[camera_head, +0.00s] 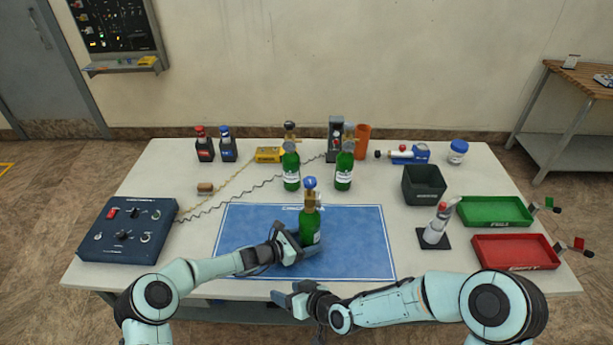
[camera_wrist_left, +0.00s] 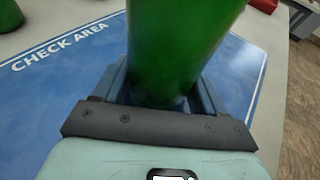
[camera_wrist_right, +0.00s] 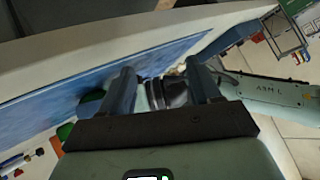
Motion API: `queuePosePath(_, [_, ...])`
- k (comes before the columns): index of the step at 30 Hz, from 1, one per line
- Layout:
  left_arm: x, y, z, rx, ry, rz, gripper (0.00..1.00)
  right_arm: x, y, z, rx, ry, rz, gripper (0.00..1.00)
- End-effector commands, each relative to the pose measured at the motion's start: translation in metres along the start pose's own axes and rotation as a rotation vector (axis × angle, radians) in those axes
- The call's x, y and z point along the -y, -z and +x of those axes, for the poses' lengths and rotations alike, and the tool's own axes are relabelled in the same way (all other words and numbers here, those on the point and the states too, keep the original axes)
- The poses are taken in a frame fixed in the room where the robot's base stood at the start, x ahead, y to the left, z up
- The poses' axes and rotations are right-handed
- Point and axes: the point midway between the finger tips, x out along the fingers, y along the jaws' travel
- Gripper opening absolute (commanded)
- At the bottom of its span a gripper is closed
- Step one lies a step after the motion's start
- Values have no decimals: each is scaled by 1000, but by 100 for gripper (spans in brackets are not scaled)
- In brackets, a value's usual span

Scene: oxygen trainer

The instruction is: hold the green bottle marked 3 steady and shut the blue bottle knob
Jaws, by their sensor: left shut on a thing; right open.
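The green bottle (camera_head: 310,228) stands upright on the blue check mat (camera_head: 360,245), with a brass valve and a blue knob (camera_head: 310,183) on top. I cannot read a number on it. My left gripper (camera_head: 302,247) is shut around the bottle's lower body. In the left wrist view the green bottle (camera_wrist_left: 180,50) fills the space between the fingers. My right gripper (camera_head: 285,298) is open and empty at the table's front edge, below and apart from the bottle. In the right wrist view its two fingers (camera_wrist_right: 163,95) are spread, with my left arm beyond them.
Two other green bottles (camera_head: 291,170) (camera_head: 344,168) stand behind the mat. A blue control box (camera_head: 125,230) is at left. A black bin (camera_head: 424,185), a spray bottle (camera_head: 437,222), a green tray (camera_head: 495,211) and a red tray (camera_head: 514,252) are at right. The mat's right half is clear.

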Motion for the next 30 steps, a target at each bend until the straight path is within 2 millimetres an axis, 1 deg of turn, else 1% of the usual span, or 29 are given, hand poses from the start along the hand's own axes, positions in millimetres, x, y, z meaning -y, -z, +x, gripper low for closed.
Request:
queuePosePath(1, [0, -1, 0, 1, -1, 0, 54, -6, 16, -5, -44, -26, -29, 63])
queuePosePath(5, [0, -1, 0, 1, -1, 0, 54, -25, 58, -21, -172, -93, -99, 63])
queuePosePath(7, [0, -1, 0, 1, 0, 0, 54, -33, 86, -35, -255, -127, -144, 63])
queuePosePath(11, [0, -1, 0, 1, 0, 0, 54, -44, 143, -72, -429, -184, -228, 63])
queuePosePath(12, [0, -1, 0, 1, 0, 0, 54, -45, 160, -85, -484, -198, -250, 63])
queuePosePath(15, [0, -1, 0, 1, 0, 0, 54, -47, 191, -114, -593, -221, -297, 63])
queuePosePath(18, [0, -1, 0, 1, 0, 0, 54, -47, 208, -131, -656, -230, -321, 63])
queuePosePath(20, [0, -1, 0, 2, 0, 0, 54, -47, 214, -135, -675, -233, -328, 63])
queuePosePath(23, [0, -1, 0, 2, 0, 0, 54, -48, 222, -132, -685, -235, -333, 63])
queuePosePath(26, [0, -1, 0, 2, 1, 0, 54, -50, 231, -120, -684, -233, -333, 63])
queuePosePath(30, [0, -1, 0, 2, 1, 0, 54, -53, 249, -98, -682, -234, -333, 63])
